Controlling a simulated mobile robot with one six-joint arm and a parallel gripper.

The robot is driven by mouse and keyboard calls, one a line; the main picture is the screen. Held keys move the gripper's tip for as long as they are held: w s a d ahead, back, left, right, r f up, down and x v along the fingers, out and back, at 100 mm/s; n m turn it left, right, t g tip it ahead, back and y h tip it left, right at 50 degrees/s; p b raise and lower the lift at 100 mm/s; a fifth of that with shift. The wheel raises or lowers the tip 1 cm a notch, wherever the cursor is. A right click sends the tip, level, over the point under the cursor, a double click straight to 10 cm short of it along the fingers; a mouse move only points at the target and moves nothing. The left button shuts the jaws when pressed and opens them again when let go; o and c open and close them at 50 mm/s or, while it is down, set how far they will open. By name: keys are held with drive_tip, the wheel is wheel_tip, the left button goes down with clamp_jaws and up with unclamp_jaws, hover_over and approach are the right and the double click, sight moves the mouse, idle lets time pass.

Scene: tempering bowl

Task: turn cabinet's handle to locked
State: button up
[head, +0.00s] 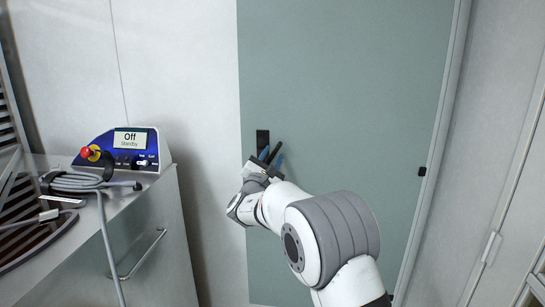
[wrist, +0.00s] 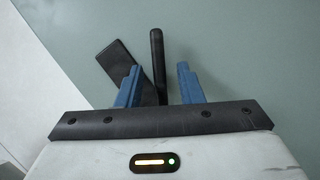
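The cabinet's tall grey-green door (head: 345,90) faces me. Its black handle has a flat plate (head: 262,138) near the door's left edge. The plate (wrist: 118,58) and a rounded lever (wrist: 157,45) show in the wrist view. There the plate is tilted and the lever stands nearly upright beside it. My gripper (head: 271,156) is at the handle in the head view. Its two blue fingers (wrist: 159,80) are open in the wrist view, with the lever between them. The lever is closer to the left finger, and a gap shows on the right. The lever's lower end is hidden behind my gripper.
A small black piece (head: 422,171) sits at the door's right edge. A pale wall and panels stand at right.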

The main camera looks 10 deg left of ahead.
drive_tip(key=d+b+v, duration=0.1)
drive_tip(key=v, duration=0.5)
drive_tip(key=shift+s+a, duration=0.25)
drive_tip(key=shift+a, duration=0.25)
drive_tip(key=shift+f, duration=0.1)
drive_tip(key=shift+c, duration=0.3)
